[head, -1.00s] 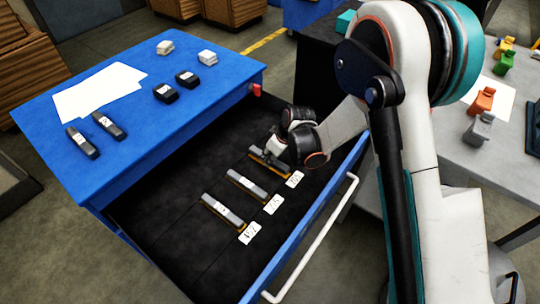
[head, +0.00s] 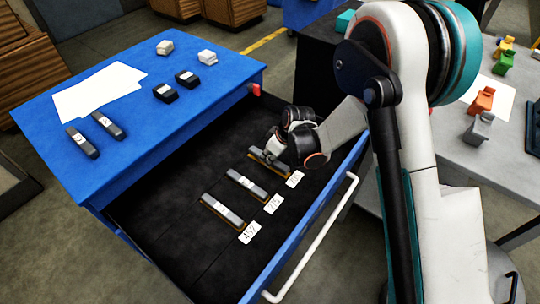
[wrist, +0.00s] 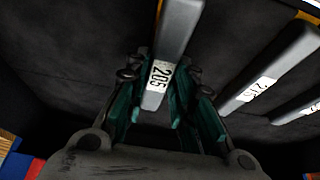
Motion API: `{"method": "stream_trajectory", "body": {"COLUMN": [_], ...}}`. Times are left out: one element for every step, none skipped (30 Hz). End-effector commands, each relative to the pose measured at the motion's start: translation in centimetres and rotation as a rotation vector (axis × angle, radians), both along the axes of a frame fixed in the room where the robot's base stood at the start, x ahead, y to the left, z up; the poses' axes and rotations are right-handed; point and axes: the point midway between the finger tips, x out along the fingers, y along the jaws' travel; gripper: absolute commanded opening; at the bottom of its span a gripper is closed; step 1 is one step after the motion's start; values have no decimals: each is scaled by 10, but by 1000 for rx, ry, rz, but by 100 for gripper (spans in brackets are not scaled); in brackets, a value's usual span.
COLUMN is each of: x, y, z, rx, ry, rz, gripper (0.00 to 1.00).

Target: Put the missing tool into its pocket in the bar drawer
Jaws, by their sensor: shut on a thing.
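The bar drawer (head: 175,240) of the blue cabinet is pulled open, dark inside. My gripper (head: 270,155) is low over the drawer's far-right part, and its fingers (wrist: 155,100) are shut around a grey bar (wrist: 180,25) with a white label that seems to read 205. In the head view this bar (head: 262,157) lies along a yellow-edged pocket, partly hidden by my gripper. I cannot tell whether it is fully seated. Two more grey bars, the middle one (head: 246,185) and the near one (head: 222,210), lie parallel in yellow-edged pockets.
White number cards (head: 295,178) lie beside the pockets. Two dark bars (head: 82,143), papers (head: 98,92) and small blocks (head: 188,78) are on the blue top (head: 150,140). The drawer's blue front with a white handle (head: 318,235) runs close beside my arm. The drawer's left part is clear.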

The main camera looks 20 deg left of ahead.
Motion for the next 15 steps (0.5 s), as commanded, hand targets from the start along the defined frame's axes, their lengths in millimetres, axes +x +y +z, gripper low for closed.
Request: {"method": "stream_trajectory", "body": {"x": [0, 0, 0, 0, 0, 0, 0, 0, 0, 0, 0, 0, 0, 0, 0], "y": [0, 0, 0, 0, 0, 0, 0, 0, 0, 0, 0, 0, 0, 0, 0], "z": [-1, -1, -1, -2, -2, -3, -3, -3, -4, -4, -5, -5, -6, -6, -6], "rx": [0, 0, 0, 0, 0, 0, 0, 0, 0, 0, 0, 0, 0, 0, 0], "ry": [0, 0, 0, 0, 0, 0, 0, 0, 0, 0, 0, 0, 0, 0, 0], "rz": [0, 0, 0, 0, 0, 0, 0, 0, 0, 0, 0, 0, 0, 0, 0], "gripper": [0, 0, 0, 0, 0, 0, 0, 0, 0, 0, 0, 0, 0, 0, 0]}}
